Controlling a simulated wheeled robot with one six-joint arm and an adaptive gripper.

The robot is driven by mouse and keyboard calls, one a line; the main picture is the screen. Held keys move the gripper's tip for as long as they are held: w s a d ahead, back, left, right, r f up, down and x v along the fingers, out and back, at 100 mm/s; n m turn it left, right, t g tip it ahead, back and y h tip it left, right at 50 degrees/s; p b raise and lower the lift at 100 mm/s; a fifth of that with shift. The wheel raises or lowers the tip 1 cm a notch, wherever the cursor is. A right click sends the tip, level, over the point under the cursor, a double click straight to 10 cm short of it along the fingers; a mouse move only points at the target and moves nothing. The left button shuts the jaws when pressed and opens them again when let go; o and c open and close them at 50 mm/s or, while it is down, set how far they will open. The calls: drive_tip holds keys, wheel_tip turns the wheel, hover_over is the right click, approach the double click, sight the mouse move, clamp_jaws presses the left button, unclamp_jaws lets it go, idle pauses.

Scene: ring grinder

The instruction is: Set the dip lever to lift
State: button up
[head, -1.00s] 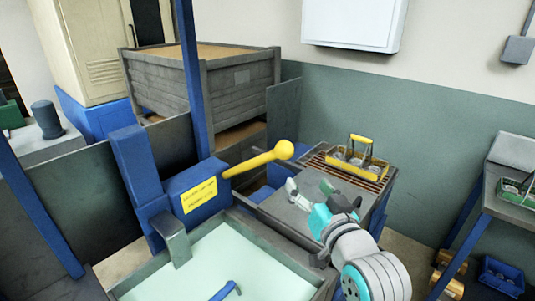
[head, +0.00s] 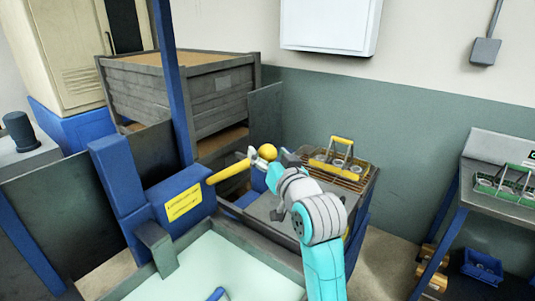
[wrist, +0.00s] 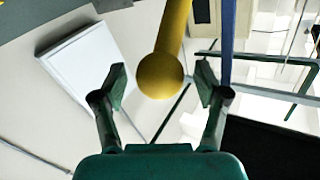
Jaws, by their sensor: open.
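The dip lever is a yellow bar (head: 228,171) with a round yellow knob (head: 267,152) at its end. It sticks out to the right and slightly up from a blue housing with a yellow label (head: 183,203). My gripper (head: 267,158) is at the knob in the head view, its fingers partly hidden by my arm. In the wrist view the knob (wrist: 160,76) shows between the two spread green fingertips of my gripper (wrist: 160,85), with a gap on either side. I cannot tell how deep between the fingers the knob lies.
A pale liquid tank (head: 225,265) lies in front of the housing. A yellow-handled basket with round parts (head: 340,160) sits on a rack behind my gripper. A wooden crate (head: 180,90) stands behind. A green-handled basket (head: 507,185) is on a right-hand table.

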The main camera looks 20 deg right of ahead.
drive_tip(key=shift+w, duration=0.45)
clamp_jaws()
drive_tip(key=shift+s+d+f, duration=0.25)
drive_tip(key=shift+s+f, duration=0.1)
drive_tip(key=shift+f, duration=0.4)
drive_tip(key=s+d+f, duration=0.1)
drive_tip(key=s+f, duration=0.1)
drive_tip(key=f, duration=0.9)
drive_tip(key=s+d+f+t, duration=0.1)
drive_tip(key=s+d+f, duration=0.1)
drive_tip(key=f, duration=0.8)
drive_tip(key=shift+s+d+f+m, duration=0.2)
drive_tip(key=shift+s+f+m, duration=0.15)
drive_tip(key=shift+s+m, duration=0.05)
